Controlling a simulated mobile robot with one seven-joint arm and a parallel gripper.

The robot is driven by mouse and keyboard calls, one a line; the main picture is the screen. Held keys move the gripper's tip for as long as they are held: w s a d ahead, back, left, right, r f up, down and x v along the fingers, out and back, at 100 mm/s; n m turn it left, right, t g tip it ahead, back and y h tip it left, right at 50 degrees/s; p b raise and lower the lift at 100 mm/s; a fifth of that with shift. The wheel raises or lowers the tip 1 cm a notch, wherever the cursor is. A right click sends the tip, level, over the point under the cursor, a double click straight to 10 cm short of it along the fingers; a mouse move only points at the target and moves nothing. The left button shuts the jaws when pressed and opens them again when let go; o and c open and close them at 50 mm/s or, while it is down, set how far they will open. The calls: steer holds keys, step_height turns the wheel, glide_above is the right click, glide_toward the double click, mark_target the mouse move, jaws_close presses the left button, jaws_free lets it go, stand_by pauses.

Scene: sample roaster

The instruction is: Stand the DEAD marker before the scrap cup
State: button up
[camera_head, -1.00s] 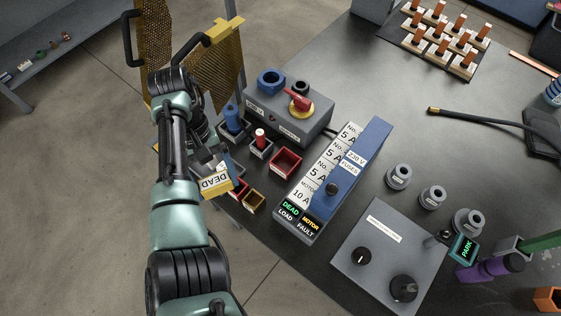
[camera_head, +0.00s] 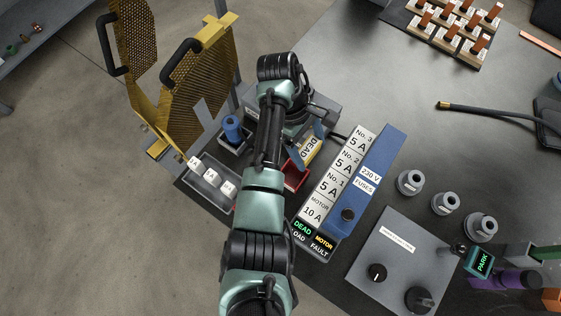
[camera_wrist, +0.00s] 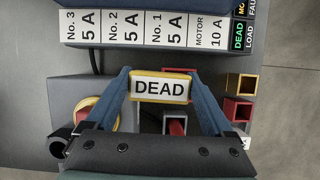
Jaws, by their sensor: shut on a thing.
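The DEAD marker (camera_head: 311,149), a yellow-framed white plate, is held between the blue fingers of my gripper (camera_head: 308,143). In the wrist view the marker (camera_wrist: 160,88) faces the camera with its word upright. A red open cup (camera_head: 296,179) is just below the marker in the head view. In the wrist view its rim is mostly hidden behind the marker. I cannot read a label on it, so I cannot tell if it is the scrap cup. Small yellow (camera_wrist: 241,84) and red (camera_wrist: 238,110) cups stand to the right in the wrist view. The gap under the marker is unclear.
The fuse block (camera_head: 340,180) stands close to the right of the marker. A grey cup with a red item (camera_wrist: 176,124) is near my right finger. Yellow mesh guards (camera_head: 185,85), a blue item in a grey holder (camera_head: 232,130) and white blocks (camera_head: 213,178) are left.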

steer(key=n, duration=0.2)
steer(key=s+n+t, duration=0.1)
steer(key=n, duration=0.1)
steer(key=shift+s+d+f+h, duration=0.15)
steer(key=shift+d+h, duration=0.05)
steer(key=shift+h, duration=0.2)
steer(key=s+a+n+t+y+p, duration=0.2)
steer(key=s+a+n+t, duration=0.4)
steer(key=n, duration=0.8)
steer(key=shift+g, duration=0.3)
steer(key=f, duration=0.3)
steer(key=f+b, duration=0.1)
steer(key=f, duration=0.2)
steer(key=a+f+b, duration=0.1)
steer(key=f, duration=0.2)
steer(key=shift+w+f, duration=0.15)
steer(key=shift+f, duration=0.05)
